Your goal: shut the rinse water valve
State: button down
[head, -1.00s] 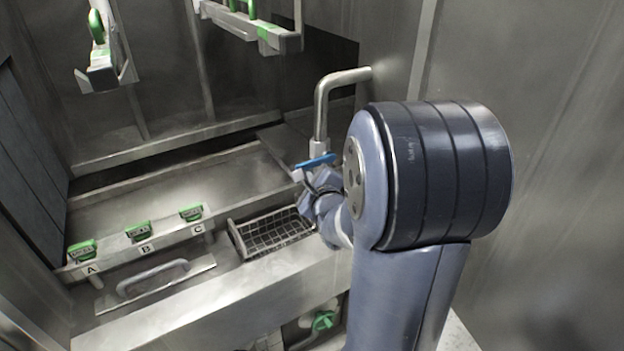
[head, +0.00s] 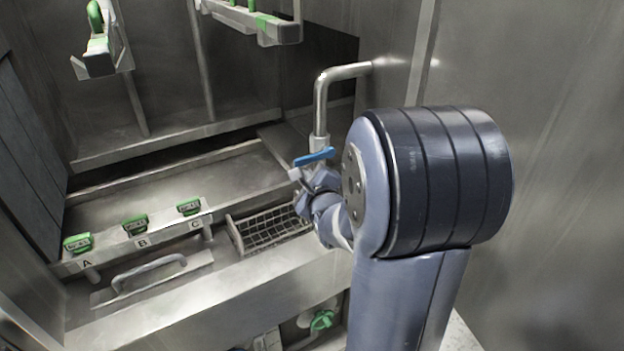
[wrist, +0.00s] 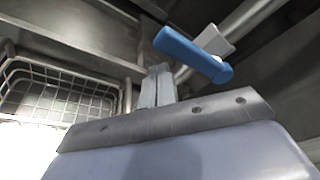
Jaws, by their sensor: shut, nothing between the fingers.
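The rinse water valve has a blue lever handle (head: 314,157) on a steel pipe (head: 321,110) that bends into the right wall. The lever lies across the pipe, tilted slightly up to the right. In the wrist view the blue lever (wrist: 193,54) is just beyond and right of my fingers, with a grey fitting behind it. My gripper (wrist: 157,82) is shut and empty, its fingertips close to the lever. Whether they touch it I cannot tell. In the head view my gripper (head: 296,175) is just below the lever's left end, and my wrist hides the lower valve.
A wire basket (head: 268,232) sits below and left of the valve. Green-tagged stations marked A, B and C line a ledge (head: 150,240) at left, above a bar handle (head: 150,270). Green-handled fittings (head: 262,22) hang above. A steel wall closes the right side.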

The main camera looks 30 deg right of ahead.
jog(key=s, duration=0.9)
jog(key=shift+s+d+r+b, duration=0.3)
jog(key=shift+s+d+r, duration=0.05)
jog(key=shift+d, duration=0.1)
jog(key=shift+w, duration=0.1)
jog(key=w+p, duration=0.3)
jog(key=w, duration=0.6)
jog(key=shift+w+a+r, duration=0.15)
jog(key=shift+a+r, duration=0.2)
jog(key=shift+a, duration=0.05)
jog(key=shift+r, duration=0.15)
